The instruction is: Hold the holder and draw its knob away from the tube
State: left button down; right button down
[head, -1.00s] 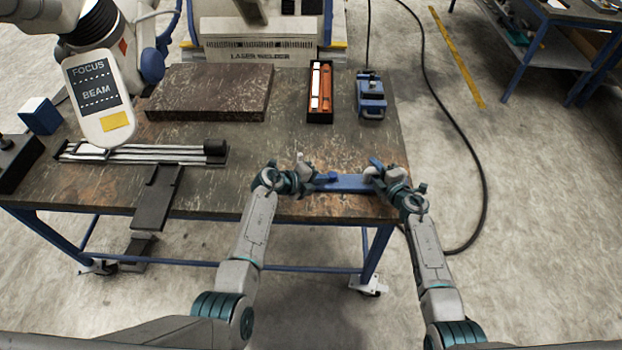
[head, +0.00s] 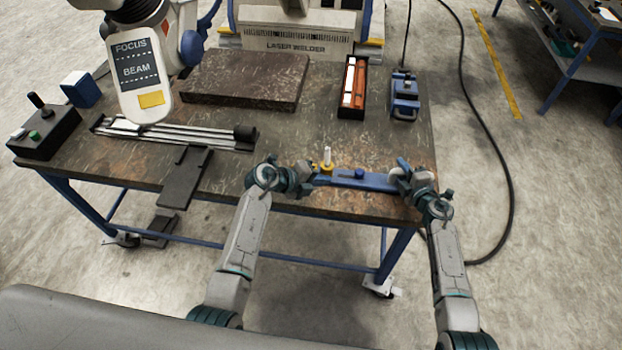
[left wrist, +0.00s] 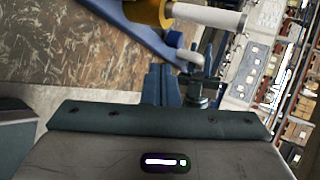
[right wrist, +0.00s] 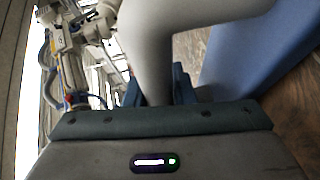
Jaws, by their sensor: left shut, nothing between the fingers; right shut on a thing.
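The blue holder (head: 345,182) lies along the table's front edge as a long bar. Near its left end a white tube (head: 327,154) stands upright in a yellow ring (head: 326,168); both show in the left wrist view. A small blue round piece (head: 359,173) sits mid-bar. A pale grey rounded pin (left wrist: 188,62) shows by my left fingertips; I cannot tell if it is the knob. My left gripper (head: 312,184) is shut and empty at the holder's left end.
Behind are a dark stone slab (head: 245,82), an open case with an orange tool (head: 361,85) and a blue device (head: 404,98). A rail (head: 180,134) and a control box (head: 45,132) stand left. A white FOCUS/BEAM head (head: 140,80) overhangs the left side.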

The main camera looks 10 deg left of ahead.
jog(key=shift+w+r, duration=0.1)
pick_arm(q)
jog(key=v, duration=0.4)
pick_arm(e)
jog(key=c, duration=1.1)
grip_release()
jog(key=shift+c, duration=0.2)
jog(key=shift+s+d, duration=0.1)
jog(key=shift+s, duration=0.15)
